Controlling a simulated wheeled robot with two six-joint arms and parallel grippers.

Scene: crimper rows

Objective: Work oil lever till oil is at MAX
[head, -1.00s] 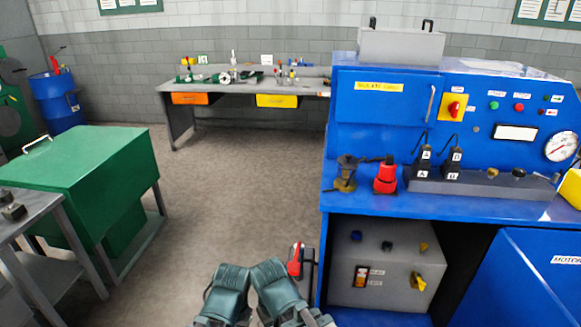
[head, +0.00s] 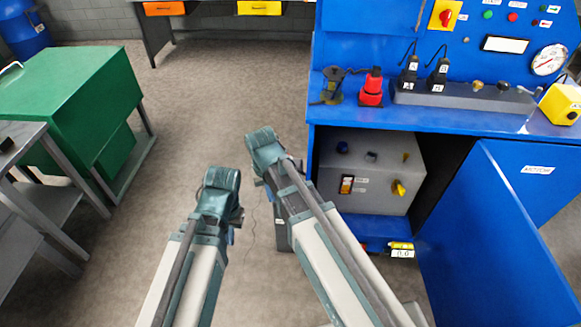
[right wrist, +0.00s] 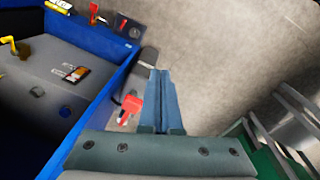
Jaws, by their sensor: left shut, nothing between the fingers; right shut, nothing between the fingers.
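The grey oil tank (head: 372,150) sits in the open lower bay of the blue bench. Its small sight glass (head: 346,184) has an orange part and a dark part; the level against its marks is too small to read. It also shows in the right wrist view (right wrist: 75,74). A red lever handle (right wrist: 130,103) shows there, left of my right gripper (right wrist: 160,82) and apart from it. In the head view the right arm hides this lever. My right gripper (head: 262,142) is shut and empty, left of the bench. My left gripper (head: 223,178) is shut and empty above the floor.
A blue door (head: 500,220) stands open at the bay's right. The bench top (head: 440,118) carries a red bottle jack (head: 372,88) and a yellow box (head: 562,104). A green cabinet (head: 75,95) stands left.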

